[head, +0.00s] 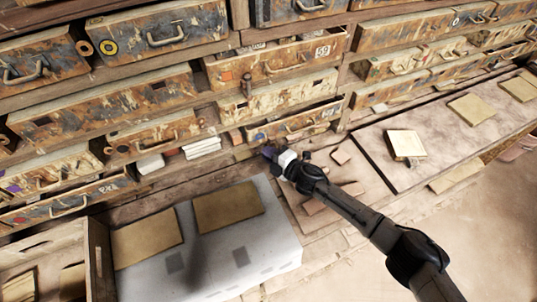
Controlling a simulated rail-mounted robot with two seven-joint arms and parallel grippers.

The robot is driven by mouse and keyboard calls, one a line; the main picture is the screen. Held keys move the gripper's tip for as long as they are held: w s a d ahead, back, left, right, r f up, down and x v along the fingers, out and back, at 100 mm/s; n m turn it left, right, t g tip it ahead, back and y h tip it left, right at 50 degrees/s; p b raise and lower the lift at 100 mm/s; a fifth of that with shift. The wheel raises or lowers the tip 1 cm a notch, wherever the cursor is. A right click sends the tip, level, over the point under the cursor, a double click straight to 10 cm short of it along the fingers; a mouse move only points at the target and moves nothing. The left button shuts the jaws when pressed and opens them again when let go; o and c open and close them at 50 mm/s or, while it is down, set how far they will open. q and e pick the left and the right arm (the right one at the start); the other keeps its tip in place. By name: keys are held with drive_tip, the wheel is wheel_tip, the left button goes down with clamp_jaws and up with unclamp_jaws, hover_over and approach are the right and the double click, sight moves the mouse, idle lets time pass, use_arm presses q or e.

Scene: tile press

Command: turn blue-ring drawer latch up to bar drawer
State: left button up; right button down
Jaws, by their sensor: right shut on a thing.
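My right gripper (272,153) reaches in from the lower right, its fingers at the lower left front of a worn drawer (300,121) in the middle of the cabinet. A small bluish mark, which looks like the blue ring (261,136), shows at this drawer's left end. The drawer appears shut. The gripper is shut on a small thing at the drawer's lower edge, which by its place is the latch. The fingers hide most of it, so its angle cannot be told. My left gripper is not in view.
A grey-white block (270,250) bearing two tan tiles (228,205) stands below left of the gripper. A wooden bench (450,140) with several tiles is at right. White tiles (201,147) lie left of the gripper.

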drive_tip(key=shift+r+m+y, duration=0.2)
drive_tip(key=shift+m+y, duration=0.1)
drive_tip(key=shift+m, duration=0.4)
drive_tip(key=c, duration=1.2)
unclamp_jaws()
drive_tip(key=shift+a, duration=0.2)
drive_tip(key=shift+d, duration=0.1)
drive_tip(key=shift+r, duration=0.1)
